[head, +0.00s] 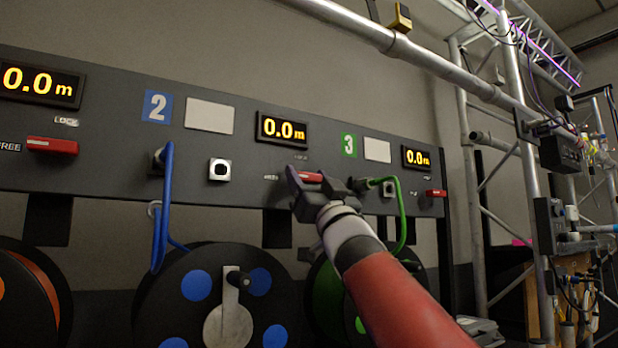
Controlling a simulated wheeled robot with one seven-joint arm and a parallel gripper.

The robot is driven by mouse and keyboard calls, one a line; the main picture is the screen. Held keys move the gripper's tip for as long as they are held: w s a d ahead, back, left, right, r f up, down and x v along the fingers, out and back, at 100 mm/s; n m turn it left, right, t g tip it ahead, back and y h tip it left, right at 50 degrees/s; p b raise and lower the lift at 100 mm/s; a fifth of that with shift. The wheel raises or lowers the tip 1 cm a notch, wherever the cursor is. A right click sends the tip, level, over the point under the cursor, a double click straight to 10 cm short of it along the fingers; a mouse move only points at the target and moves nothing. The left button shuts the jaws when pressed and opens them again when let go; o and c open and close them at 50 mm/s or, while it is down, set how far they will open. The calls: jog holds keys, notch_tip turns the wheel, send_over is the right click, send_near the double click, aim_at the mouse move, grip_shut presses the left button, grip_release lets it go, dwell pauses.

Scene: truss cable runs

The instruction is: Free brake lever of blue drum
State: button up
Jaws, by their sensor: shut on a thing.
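The blue drum (179,314) hangs below the dark panel, with blue discs on its face and a crank at its hub. Its blue cable (164,205) comes from a fitting under the blue number 2 plate (157,107). The red brake lever (311,177) sits on the panel below the middle 0.0 m display (283,130). My gripper (303,182) is at this lever and shut on it. The jaws hide part of the lever and some of the small labels beside it, so its exact angle is hard to tell.
Another red lever (52,146) is at left, and a third (436,193) is at right. The green cable (400,215) and green drum (327,295) are close beside my arm. A metal pipe (420,55) crosses above, and truss uprights (470,190) stand at right.

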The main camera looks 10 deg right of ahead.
jog(key=shift+n+y, duration=0.4)
jog(key=shift+y, duration=0.1)
jog(key=o, duration=1)
jog(key=shift+s, duration=0.1)
jog(key=b+v, duration=0.3)
jog(key=v, duration=0.4)
jog(key=shift+s+f, duration=0.2)
jog(key=shift+s, duration=0.1)
